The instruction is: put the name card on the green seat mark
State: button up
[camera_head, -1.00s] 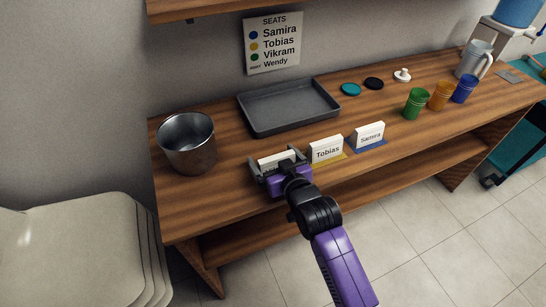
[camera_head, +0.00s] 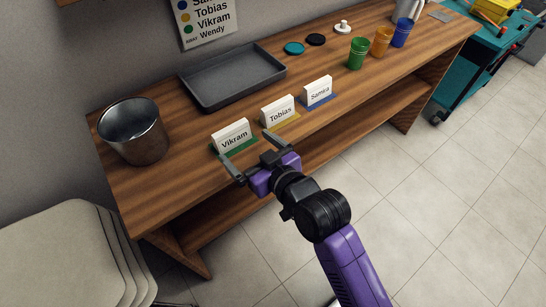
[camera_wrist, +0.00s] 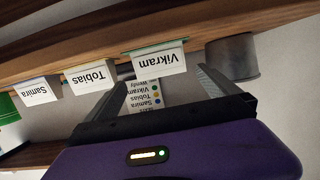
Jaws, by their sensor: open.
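The name card "Vikram" (camera_head: 231,135) stands upright on the green seat mark (camera_head: 238,151) at the front of the wooden table. It also shows upside down in the wrist view (camera_wrist: 159,61). My gripper (camera_head: 248,149) is open and empty, just in front of the card and apart from it, with its fingers pointing toward it. The "Tobias" card (camera_head: 279,110) stands on a yellow mark (camera_head: 286,124), and the "Samira" card (camera_head: 318,91) stands on a blue mark (camera_head: 320,103). A wall sign (camera_head: 205,20) lists the seats.
A metal bucket (camera_head: 134,131) stands at the table's left end. A grey tray (camera_head: 232,92) lies behind the cards. Green (camera_head: 357,53), orange (camera_head: 381,41) and blue (camera_head: 400,33) cups stand to the right. Stacked chairs (camera_head: 62,255) are at the lower left. The floor in front is clear.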

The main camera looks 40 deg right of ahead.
jog(key=shift+s, duration=0.15)
jog(key=s+a+f+m, duration=0.1)
jog(key=s+a+f, duration=0.1)
jog(key=s, duration=2.1)
jog(key=s+d+r, duration=0.1)
jog(key=s+r, duration=0.1)
jog(key=s, duration=0.2)
jog(key=s+d+r+n, duration=0.1)
jog(key=s+r, duration=0.1)
jog(key=s, duration=0.3)
jog(key=shift+r, duration=0.25)
